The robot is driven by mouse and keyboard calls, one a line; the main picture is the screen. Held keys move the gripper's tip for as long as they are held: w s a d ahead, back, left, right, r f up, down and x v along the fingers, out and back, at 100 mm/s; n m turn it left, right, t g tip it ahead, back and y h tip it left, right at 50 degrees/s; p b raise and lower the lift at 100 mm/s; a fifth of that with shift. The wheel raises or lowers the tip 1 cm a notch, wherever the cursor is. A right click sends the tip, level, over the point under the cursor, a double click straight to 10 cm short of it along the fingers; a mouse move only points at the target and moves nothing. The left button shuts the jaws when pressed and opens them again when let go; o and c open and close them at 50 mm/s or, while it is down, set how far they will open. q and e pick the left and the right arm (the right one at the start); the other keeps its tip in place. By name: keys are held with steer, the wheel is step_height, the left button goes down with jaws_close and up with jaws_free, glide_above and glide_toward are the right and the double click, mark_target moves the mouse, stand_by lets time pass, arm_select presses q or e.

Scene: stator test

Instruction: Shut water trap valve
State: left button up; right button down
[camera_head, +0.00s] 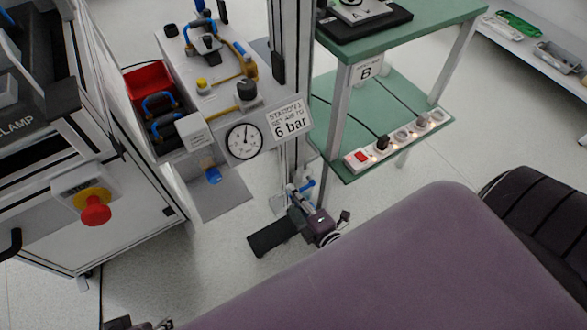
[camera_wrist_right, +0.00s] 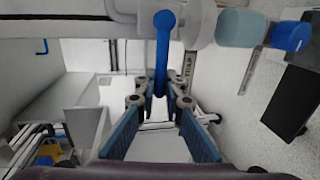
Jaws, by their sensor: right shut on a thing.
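A blue valve lever (camera_wrist_right: 164,45) hangs from a light grey pipe (camera_wrist_right: 130,8) in the right wrist view, beside a partly hidden label reading "TRAP". My right gripper (camera_wrist_right: 160,88) is shut on the lower part of this lever, with a finger on each side. In the head view my right gripper (camera_head: 297,192) is low down beside the grey post, and blue parts of the valve (camera_head: 306,185) show at its fingers. The lever's lower tip is partly hidden between the fingers. A small dark piece at the bottom left edge of the head view looks like my left gripper (camera_head: 138,324), mostly cut off.
A black floor plate (camera_head: 272,238) lies beside my right gripper. A green two-level table (camera_head: 340,120) with a power strip (camera_head: 395,142) stands to the right. A station with a pressure gauge (camera_head: 244,141) and "6 bar" sign (camera_head: 288,122) stands to the left, near a red emergency button (camera_head: 96,210).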

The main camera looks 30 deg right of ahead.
steer(key=c, duration=2)
jaws_free()
steer(key=shift+f, duration=0.1)
steer(key=s, duration=0.4)
steer(key=s+r, duration=0.1)
steer(key=s, duration=0.3)
steer(key=s+r, duration=0.1)
steer(key=s, duration=0.2)
steer(key=shift+s+d+r, duration=0.15)
steer(key=shift+s+r, duration=0.05)
steer(key=shift+s, duration=0.2)
